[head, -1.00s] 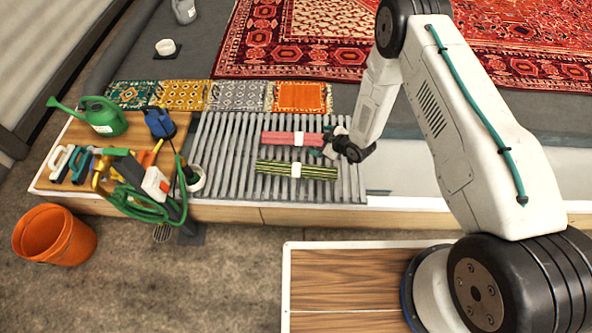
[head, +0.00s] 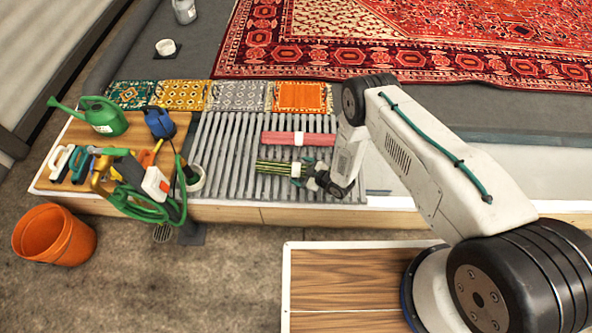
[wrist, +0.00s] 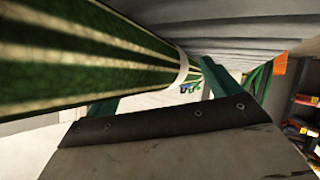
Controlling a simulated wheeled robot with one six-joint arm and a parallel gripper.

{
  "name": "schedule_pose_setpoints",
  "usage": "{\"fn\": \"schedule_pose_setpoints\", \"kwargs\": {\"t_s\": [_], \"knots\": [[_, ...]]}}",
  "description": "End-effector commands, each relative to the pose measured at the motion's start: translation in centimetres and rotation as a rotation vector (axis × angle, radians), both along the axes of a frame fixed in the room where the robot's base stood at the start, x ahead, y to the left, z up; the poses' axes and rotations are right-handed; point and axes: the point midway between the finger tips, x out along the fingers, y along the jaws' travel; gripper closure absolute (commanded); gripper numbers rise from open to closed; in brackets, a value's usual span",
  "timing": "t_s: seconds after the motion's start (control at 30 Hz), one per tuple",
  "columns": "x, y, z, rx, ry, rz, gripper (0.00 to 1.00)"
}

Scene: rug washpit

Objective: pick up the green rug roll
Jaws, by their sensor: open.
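The green rug roll (head: 271,167), striped dark green and yellow with a white band, lies on the grey slatted rack. My gripper (head: 302,172) is open at its right part, by the band, and covers the right end in the head view. In the wrist view the roll (wrist: 90,50) runs large across the upper left, with its white band (wrist: 182,68) near the middle. The teal fingers of my gripper (wrist: 160,85) show on either side of the band. I cannot tell whether they touch the roll.
A red rug roll (head: 284,138) lies parallel just behind on the slatted rack (head: 228,150). Small folded rugs (head: 300,97) line the back edge. A green watering can (head: 103,115), brushes and a hose sprayer crowd the left board. An orange bucket (head: 55,235) stands on the floor.

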Motion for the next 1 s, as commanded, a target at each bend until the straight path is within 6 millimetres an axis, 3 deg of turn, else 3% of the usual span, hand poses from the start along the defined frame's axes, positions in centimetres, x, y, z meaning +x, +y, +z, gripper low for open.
{"fn": "schedule_pose_setpoints", "kwargs": {"t_s": [0.3, 0.5, 0.57, 0.93, 1.0], "knots": [[0.36, 0.45, -0.35, -0.001, 0.002, -0.002, 0.11], [0.35, 0.45, -0.33, -0.001, 0.002, -0.002, 0.67], [0.34, 0.44, -0.34, -0.001, 0.002, -0.002, 0.71], [0.34, 0.42, -0.26, 0.0, 0.003, -0.002, 0.71], [0.38, 0.42, -0.07, 0.0, 0.003, -0.002, 0.86]]}}
